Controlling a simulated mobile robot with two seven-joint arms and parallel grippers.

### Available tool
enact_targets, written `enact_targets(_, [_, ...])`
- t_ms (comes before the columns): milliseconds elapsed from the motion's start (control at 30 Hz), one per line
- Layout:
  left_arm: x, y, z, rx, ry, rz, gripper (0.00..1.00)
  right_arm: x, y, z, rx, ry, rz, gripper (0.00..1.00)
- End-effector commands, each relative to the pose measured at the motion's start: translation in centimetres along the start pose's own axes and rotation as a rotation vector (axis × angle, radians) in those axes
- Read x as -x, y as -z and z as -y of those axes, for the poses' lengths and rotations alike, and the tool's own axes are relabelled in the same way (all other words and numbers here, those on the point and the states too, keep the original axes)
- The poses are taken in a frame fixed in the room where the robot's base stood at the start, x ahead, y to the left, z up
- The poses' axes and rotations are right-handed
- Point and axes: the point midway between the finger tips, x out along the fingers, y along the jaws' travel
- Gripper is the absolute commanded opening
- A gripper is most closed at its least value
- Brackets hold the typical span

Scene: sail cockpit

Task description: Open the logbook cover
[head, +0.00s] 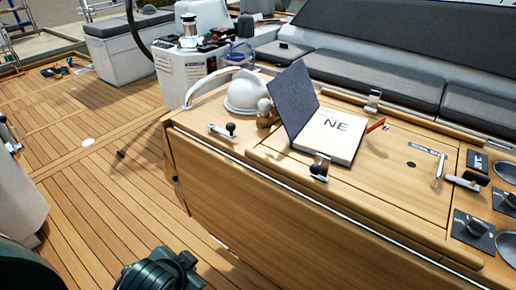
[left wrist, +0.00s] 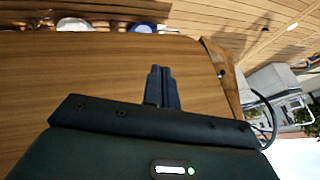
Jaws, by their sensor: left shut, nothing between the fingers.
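The logbook (head: 331,134) lies on the wooden cockpit table, its white page with dark lettering facing up. Its dark blue-grey cover (head: 292,100) stands raised along the book's left side, leaning a little to the left, so the page shows. My left gripper (left wrist: 161,88) is in the left wrist view, its two dark fingers together and empty in front of a broad wooden panel. The logbook is not seen in that view. A dark green part of my arm (head: 155,272) shows at the bottom of the head view, well apart from the book. My right gripper is not in view.
The table (head: 290,215) has a large hanging side leaf. A white dome (head: 246,92) stands left of the book, a red pencil-like item (head: 375,126) right of it. Metal latches sit around it. Cushioned benches (head: 375,75) lie behind; open teak deck (head: 90,185) is at left.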

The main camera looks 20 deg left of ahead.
Motion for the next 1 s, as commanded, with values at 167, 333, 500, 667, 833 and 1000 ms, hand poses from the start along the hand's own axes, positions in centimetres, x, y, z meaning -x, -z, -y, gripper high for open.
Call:
enact_targets(167, [-0.7,4.2,5.4,-0.273,0.244,-0.117,0.00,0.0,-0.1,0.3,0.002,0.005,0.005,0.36])
enact_targets(333, [0.0,9.3,10.1,-0.593,0.524,-0.218,0.00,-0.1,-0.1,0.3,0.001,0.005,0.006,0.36])
enact_targets(500, [2.9,16.5,14.6,-1.072,0.946,-0.273,0.00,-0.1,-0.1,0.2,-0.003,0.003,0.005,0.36])
enact_targets(667, [7.5,24.8,16.2,-1.766,1.553,-0.139,0.00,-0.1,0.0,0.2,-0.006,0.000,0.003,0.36])
enact_targets(833, [8.5,29.7,14.7,2.316,-1.981,-0.240,0.00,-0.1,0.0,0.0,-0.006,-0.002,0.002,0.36])
enact_targets(1000, [6.9,30.9,14.3,1.946,-1.597,-0.422,0.00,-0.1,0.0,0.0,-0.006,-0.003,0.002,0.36])
